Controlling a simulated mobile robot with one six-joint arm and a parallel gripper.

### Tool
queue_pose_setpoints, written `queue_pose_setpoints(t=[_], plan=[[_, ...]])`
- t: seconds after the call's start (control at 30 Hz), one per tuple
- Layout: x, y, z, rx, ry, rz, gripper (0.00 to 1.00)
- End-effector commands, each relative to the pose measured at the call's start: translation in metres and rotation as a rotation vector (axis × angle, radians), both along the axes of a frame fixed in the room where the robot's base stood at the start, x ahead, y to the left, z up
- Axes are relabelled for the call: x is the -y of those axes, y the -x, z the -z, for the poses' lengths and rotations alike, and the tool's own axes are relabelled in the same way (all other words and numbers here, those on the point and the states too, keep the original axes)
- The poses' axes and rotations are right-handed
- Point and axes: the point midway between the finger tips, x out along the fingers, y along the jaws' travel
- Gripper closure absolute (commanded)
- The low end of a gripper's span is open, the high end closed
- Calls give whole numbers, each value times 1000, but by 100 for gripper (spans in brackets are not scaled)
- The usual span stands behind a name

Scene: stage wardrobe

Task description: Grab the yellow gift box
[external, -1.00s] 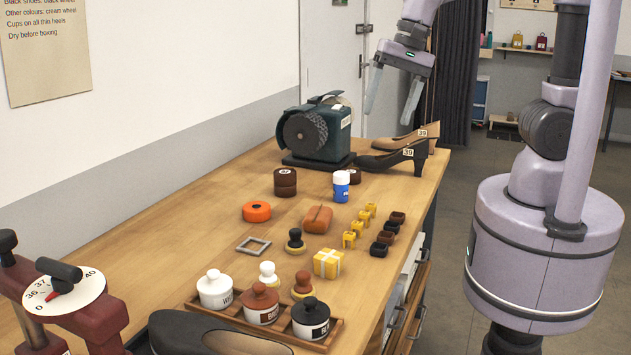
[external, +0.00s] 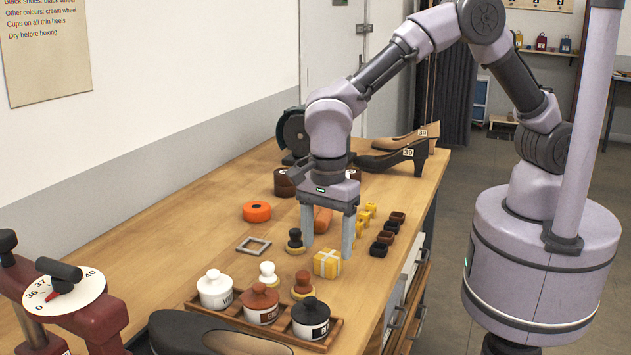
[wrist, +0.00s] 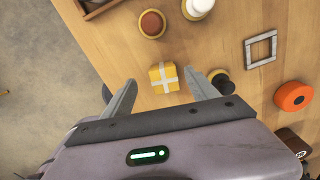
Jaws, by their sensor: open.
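The yellow gift box (external: 328,264) with a white ribbon cross sits on the wooden bench, behind the row of lidded pots. My gripper (external: 327,252) is open and points down, its fingers just behind and above the box in the external view. In the wrist view the box (wrist: 163,78) lies ahead of and between the two open fingertips of my gripper (wrist: 162,84). I see no contact between the fingers and the box.
A black-knobbed brush (external: 295,241) stands close to the left finger. Small yellow and dark pieces (external: 388,227) lie to the right. A tray of lidded pots (external: 333,337) is in front. An orange roll (external: 257,211) and a grey frame (external: 254,245) lie to the left.

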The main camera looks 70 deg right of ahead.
Motion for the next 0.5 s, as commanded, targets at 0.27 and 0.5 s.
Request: queue_pose_setpoints(t=[0.27, 0.5], plan=[[-2, -5, 48, -2, 1, 0, 32], [-2, -5, 45, -1, 0, 0, 48]])
